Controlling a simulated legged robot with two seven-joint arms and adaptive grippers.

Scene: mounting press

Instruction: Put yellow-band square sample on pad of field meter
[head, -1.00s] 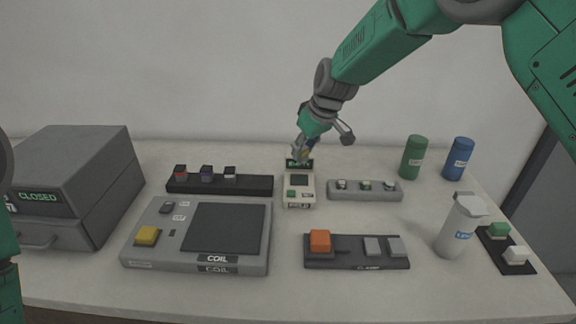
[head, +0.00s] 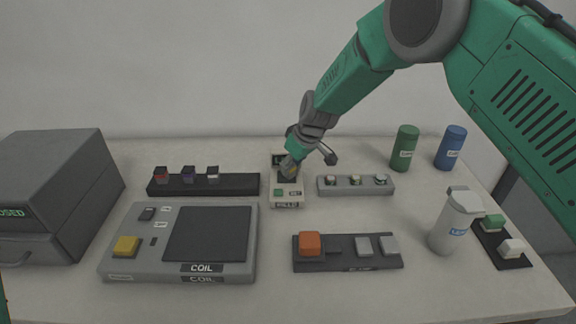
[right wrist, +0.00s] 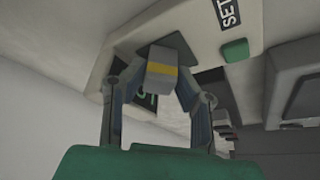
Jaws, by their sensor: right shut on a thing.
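The yellow-band square sample (right wrist: 162,72) is a small grey block with a yellow stripe, held between the fingertips of my right gripper (right wrist: 158,82). The field meter (head: 287,198) is a small cream box with a green SET button, near the middle of the table. Its dark square pad (right wrist: 174,47) shows behind the sample in the right wrist view. My right gripper also shows in the head view (head: 288,172), over the pad area and hiding most of it. I cannot tell whether the sample touches the pad. My left gripper is out of view.
A black rack (head: 235,185) with several small samples stands left of the meter, a grey rack (head: 357,187) right of it. The coil unit (head: 130,262) and the clamp block (head: 340,262) are in front. A white bottle (head: 455,225) and green and blue canisters stand right.

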